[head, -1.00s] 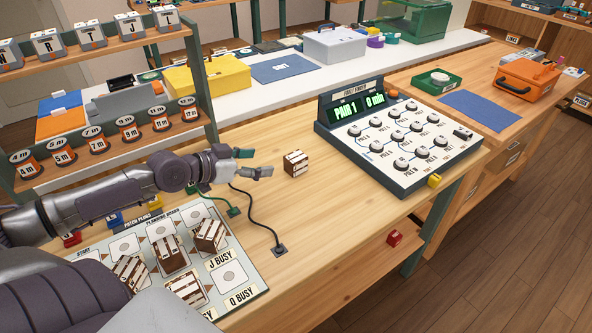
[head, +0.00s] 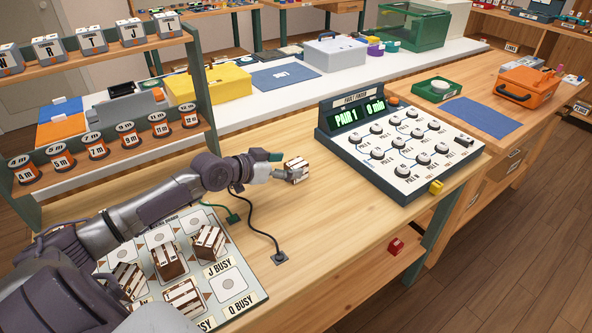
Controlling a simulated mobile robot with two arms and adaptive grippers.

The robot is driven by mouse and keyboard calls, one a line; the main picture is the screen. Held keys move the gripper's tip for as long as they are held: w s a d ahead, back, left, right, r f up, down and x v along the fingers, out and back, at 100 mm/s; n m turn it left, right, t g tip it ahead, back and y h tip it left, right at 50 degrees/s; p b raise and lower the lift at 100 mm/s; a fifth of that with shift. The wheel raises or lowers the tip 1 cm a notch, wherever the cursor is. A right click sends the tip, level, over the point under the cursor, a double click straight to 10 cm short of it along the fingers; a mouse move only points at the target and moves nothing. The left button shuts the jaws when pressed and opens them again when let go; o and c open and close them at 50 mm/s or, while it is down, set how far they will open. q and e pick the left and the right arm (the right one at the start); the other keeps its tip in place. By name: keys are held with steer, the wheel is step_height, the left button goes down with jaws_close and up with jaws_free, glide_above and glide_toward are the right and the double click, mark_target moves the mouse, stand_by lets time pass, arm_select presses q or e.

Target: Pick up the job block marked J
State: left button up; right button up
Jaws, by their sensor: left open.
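A brown and white striped block (head: 297,170) stands alone on the wooden bench, left of the fault finder panel. Its marking is too small to read. My left gripper (head: 284,167) is at this block, with its open fingers reaching around its left side; I cannot tell whether they touch it. Several similar striped blocks stand on the planning board (head: 230,284) at the lower left, one of them (head: 208,241) by the J BUSY label. My right gripper is not in view.
The fault finder panel (head: 402,150), reading PAIR 1 and 0 min, stands right of the lone block. A black cable (head: 262,228) and a green cable end lie on the bench in front.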

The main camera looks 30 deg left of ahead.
mark_target(294, 164)
arm_select(q)
steer(key=x, duration=0.4)
steer(key=shift+a, duration=0.1)
steer(key=c, duration=1.3)
